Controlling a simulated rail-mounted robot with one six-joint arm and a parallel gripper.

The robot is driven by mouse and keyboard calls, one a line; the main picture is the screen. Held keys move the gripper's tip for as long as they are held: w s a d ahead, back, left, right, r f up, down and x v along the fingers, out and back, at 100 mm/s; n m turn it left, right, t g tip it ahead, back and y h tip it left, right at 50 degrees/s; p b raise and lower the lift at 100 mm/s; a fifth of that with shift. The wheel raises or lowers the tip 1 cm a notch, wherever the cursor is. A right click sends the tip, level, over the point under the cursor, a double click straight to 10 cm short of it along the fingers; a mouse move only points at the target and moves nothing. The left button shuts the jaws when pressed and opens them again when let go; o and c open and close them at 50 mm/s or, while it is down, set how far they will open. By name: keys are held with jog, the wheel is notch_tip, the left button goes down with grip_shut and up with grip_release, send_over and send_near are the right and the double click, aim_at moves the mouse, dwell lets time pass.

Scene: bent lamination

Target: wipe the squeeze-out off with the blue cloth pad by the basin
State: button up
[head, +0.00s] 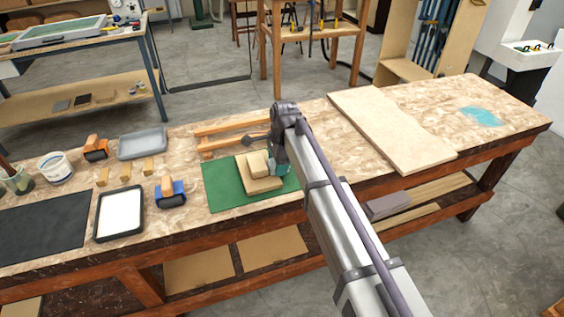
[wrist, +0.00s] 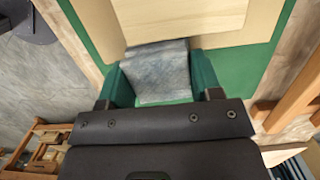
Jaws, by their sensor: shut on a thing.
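My gripper (head: 281,168) is over the right part of a green mat (head: 218,190) on the workbench. In the wrist view my gripper (wrist: 163,82) is shut on the blue cloth pad (wrist: 163,70), a mottled grey-blue square between its green fingers. The pad's far edge meets or overlaps the edge of a pale wooden piece (wrist: 140,40); I cannot tell if it presses on it. In the head view the pale wooden piece (head: 262,186) lies on the mat with a smaller block (head: 258,164) on it. I cannot make out any squeeze-out.
A large pale board (head: 395,130) lies to the right.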

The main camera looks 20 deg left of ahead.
jog(key=w+a, duration=0.3)
jog(key=shift+w+a+r, duration=0.15)
jog(key=shift+w+r, duration=0.05)
jog(key=shift+w, duration=0.05)
jog(key=shift+s+d, duration=1.8)
jog(key=shift+f, duration=0.35)
jog(key=shift+w+a+r, duration=0.15)
jog(key=shift+w+a, duration=1.05)
